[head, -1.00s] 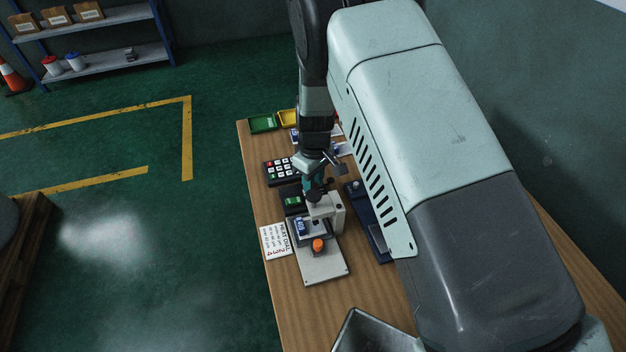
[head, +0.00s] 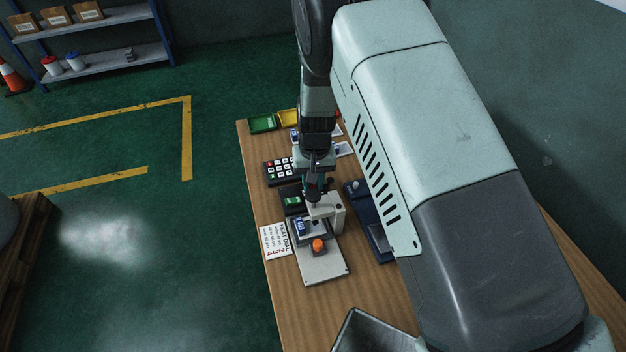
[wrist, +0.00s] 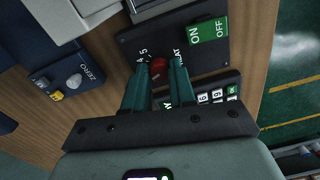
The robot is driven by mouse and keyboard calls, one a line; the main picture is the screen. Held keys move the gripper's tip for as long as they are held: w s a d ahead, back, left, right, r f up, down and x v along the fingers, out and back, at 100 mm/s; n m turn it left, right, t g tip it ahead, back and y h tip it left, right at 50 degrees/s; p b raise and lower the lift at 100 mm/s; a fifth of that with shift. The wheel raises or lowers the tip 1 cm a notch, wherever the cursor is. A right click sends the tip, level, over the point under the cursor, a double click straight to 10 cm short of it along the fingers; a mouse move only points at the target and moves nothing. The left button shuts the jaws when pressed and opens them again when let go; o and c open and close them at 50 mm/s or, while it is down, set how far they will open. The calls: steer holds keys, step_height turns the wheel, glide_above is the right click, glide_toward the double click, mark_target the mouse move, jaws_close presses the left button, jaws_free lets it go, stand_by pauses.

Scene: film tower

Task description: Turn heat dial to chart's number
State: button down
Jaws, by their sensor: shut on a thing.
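The heat dial (wrist: 158,64) is a small red knob on a dark panel (wrist: 133,47). In the wrist view, my gripper (wrist: 161,68) has its teal fingers on either side of the knob and is shut on it. The figures 4 and 5 show left of the knob; the lettering at the right is partly covered by a finger. The knob's pointer cannot be made out. In the head view, my gripper (head: 313,192) hides the dial. The white chart (head: 275,241) lies at the table's left edge, headed HEAT DIAL, with small lines ending in red figures.
A green ON/OFF switch (wrist: 208,30) sits beside the dial. A keypad (head: 280,171) lies behind the panel. A press-like device with an orange knob (head: 318,245) stands in front. A blue scale (head: 368,220) is at the right. Green (head: 262,123) and yellow trays are at the back.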

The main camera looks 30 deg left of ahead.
mark_target(314, 186)
steer(key=shift+m, duration=1.6)
steer(key=c, duration=0.9)
jaws_free()
step_height(314, 186, up, 11)
steer(key=shift+d+f, duration=0.1)
steer(key=shift+d, duration=0.05)
